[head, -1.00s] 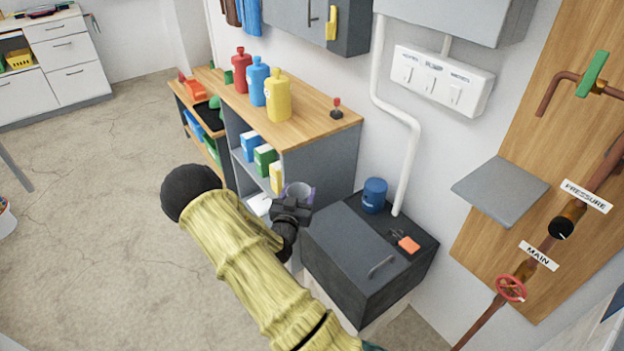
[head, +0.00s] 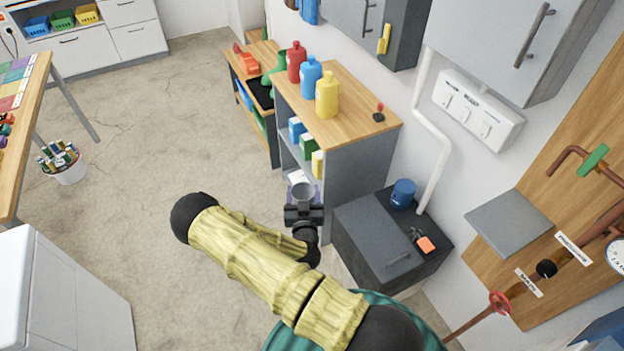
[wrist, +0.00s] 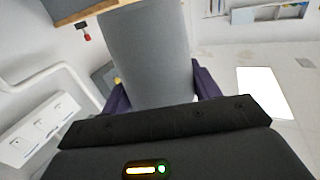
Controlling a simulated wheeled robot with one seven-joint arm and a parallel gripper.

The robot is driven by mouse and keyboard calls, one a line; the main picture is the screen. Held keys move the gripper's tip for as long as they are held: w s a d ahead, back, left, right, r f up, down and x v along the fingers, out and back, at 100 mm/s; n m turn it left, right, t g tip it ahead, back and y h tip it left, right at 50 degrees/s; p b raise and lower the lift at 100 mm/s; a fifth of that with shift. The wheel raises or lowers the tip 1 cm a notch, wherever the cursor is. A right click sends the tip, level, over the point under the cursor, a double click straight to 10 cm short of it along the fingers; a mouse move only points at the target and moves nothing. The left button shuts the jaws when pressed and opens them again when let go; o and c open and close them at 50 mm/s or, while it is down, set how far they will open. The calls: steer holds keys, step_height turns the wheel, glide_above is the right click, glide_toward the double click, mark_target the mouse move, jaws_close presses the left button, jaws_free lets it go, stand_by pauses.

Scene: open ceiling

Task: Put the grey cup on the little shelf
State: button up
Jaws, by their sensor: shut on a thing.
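The grey cup (head: 303,190) is held in my gripper (head: 303,204), in front of the shelf unit's open side. In the wrist view the grey cup (wrist: 150,55) fills the space between the two purple fingers of my gripper (wrist: 152,88), which are shut on it. A small grey shelf (head: 508,222) is fixed to the wooden wall panel at the right in the head view. Its top is bare. My gripper is well to the left of it, apart from it.
A dark cabinet (head: 385,250) stands between my gripper and the small shelf, with a blue mug (head: 402,194) and an orange item (head: 426,244) on top. Red-handled pipes (head: 499,304) run beside the shelf. A wooden-topped unit (head: 345,105) holds several bottles.

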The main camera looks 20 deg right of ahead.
steer(key=s+a+r+n+t+y+p, duration=0.1)
steer(key=s+a+r+n+y+p, duration=0.2)
steer(key=s+a+r+y+p, duration=0.2)
step_height(320, 180, up, 3)
steer(key=a+p, duration=0.1)
steer(key=p, duration=0.6)
steer(key=shift+n+y, duration=0.4)
